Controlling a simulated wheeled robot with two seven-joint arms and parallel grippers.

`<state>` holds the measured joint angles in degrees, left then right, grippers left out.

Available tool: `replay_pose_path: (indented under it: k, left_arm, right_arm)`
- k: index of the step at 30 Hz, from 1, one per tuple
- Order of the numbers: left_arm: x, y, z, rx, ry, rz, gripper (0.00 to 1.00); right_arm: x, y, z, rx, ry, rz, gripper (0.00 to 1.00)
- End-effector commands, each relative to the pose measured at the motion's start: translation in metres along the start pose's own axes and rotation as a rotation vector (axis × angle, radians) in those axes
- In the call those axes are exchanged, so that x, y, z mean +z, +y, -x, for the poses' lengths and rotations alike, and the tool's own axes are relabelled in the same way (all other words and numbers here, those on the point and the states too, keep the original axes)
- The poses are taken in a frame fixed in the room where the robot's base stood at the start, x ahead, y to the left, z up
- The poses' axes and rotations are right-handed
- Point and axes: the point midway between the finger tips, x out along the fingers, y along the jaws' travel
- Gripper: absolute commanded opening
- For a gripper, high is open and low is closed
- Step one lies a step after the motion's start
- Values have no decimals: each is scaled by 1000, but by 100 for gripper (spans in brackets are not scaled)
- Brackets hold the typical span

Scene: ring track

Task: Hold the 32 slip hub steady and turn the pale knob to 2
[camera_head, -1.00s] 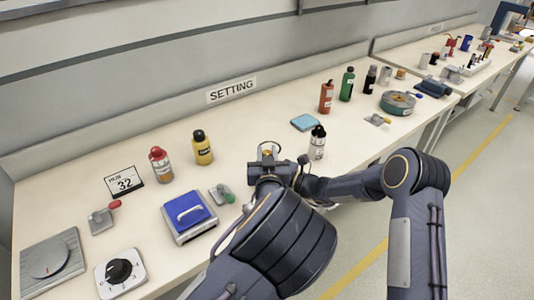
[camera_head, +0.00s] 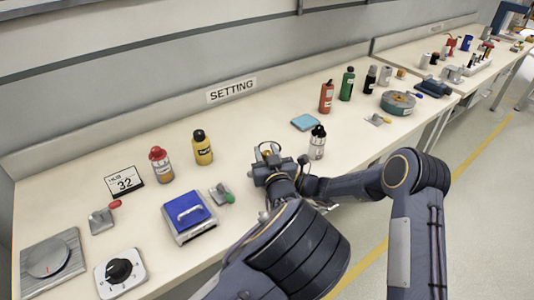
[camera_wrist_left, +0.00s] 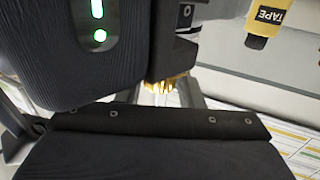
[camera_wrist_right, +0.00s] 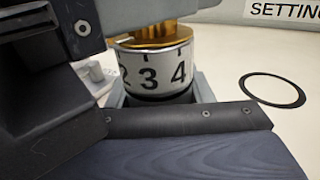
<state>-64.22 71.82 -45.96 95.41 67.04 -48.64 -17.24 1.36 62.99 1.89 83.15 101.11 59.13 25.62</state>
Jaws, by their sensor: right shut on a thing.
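In the head view both grippers meet at the hub, mid-table, and their arms hide most of it. A gold part (camera_head: 267,153) shows there. In the right wrist view a pale collar (camera_wrist_right: 155,74) marked 2, 3 and 4 sits below gold metal (camera_wrist_right: 150,37). My right gripper (camera_wrist_right: 158,98) is shut on this collar, with a grey finger at each side. My left gripper (camera_head: 268,168) is at the same spot. In the left wrist view, gold metal (camera_wrist_left: 172,85) shows between its fingers; I cannot tell whether they touch it. A card (camera_head: 124,182) reads HUB 32.
A white bottle (camera_head: 317,142) stands close right of the grippers. A small lever (camera_head: 222,195) and a blue box (camera_head: 189,215) lie to the left. A black knob on a white plate (camera_head: 120,271) is nearer left. A black ring (camera_wrist_right: 273,90) lies on the table.

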Motion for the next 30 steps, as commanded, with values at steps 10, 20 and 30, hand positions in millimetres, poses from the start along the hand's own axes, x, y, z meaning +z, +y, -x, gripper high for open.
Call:
replay_pose_path:
  k: [10,20,30]
  left_arm:
    - [2,1,1,3,-4,-1,47]
    - [2,2,44,7,-6,0,47]
    - [1,1,108,5,-4,-1,47]
  right_arm:
    - [-1,-1,0,-3,2,-3,19]
    - [-1,-1,0,-4,2,-2,19]
    - [-1,-1,0,-4,2,-2,19]
